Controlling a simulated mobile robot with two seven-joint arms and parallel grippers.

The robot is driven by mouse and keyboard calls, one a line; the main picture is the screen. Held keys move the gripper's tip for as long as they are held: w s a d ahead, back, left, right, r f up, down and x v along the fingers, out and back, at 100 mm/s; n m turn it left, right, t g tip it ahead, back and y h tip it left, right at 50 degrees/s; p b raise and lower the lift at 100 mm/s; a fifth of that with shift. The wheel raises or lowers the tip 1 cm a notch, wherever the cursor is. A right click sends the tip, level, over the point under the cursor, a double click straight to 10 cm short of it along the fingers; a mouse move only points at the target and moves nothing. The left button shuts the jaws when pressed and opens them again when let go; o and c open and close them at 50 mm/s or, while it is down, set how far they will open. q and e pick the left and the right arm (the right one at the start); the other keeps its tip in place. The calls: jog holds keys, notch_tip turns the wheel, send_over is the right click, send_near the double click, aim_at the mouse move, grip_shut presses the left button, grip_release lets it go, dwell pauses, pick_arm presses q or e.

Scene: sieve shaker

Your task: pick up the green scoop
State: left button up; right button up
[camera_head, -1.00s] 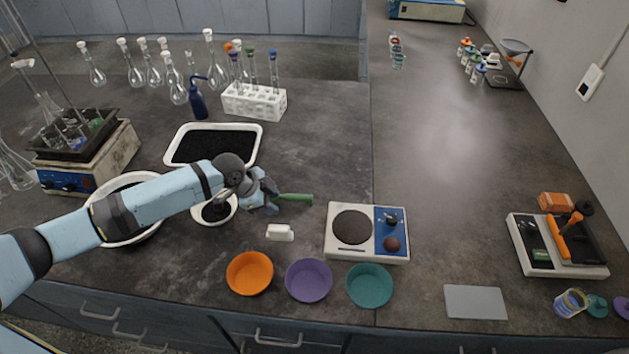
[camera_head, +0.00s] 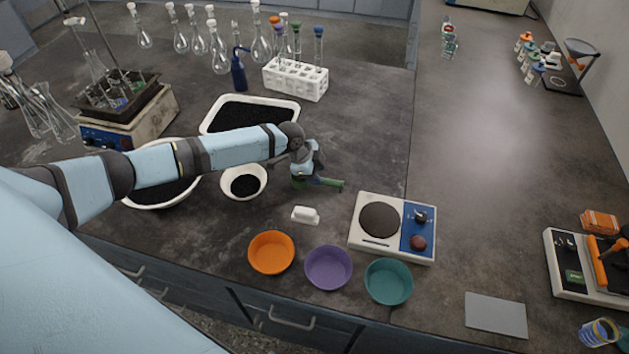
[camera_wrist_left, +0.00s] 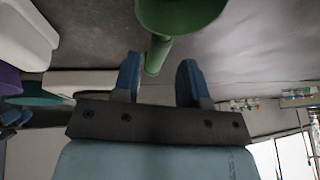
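The green scoop (camera_head: 329,183) lies on the dark bench right of the small white bowl, its handle pointing right. My left gripper (camera_head: 303,179) is over the scoop and hides part of it. In the left wrist view, the scoop's round green cup (camera_wrist_left: 180,14) is at the top, and its handle comes down toward the gap between the fingers. The left gripper's two blue fingers (camera_wrist_left: 159,78) are apart, with clear space beside the handle. I cannot tell whether either finger touches it. My right gripper is not in view.
A white bowl of black grains (camera_head: 258,193) stands just left of the scoop, with a white tray (camera_head: 208,121) behind. A small white block (camera_head: 305,215), orange (camera_head: 271,253), purple (camera_head: 328,268) and teal (camera_head: 389,282) bowls, and a hotplate (camera_head: 364,235) are nearer the front.

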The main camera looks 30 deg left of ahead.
pick_arm(q)
jog(key=x, duration=0.4)
jog(key=shift+d, duration=0.35)
jog(key=c, duration=0.7)
notch_tip(320, 180, up, 20)
jog(key=shift+r+b, duration=0.1)
jog(key=shift+b, duration=0.4)
jog(key=shift+o, duration=0.7)
jog(key=shift+c, duration=0.2)
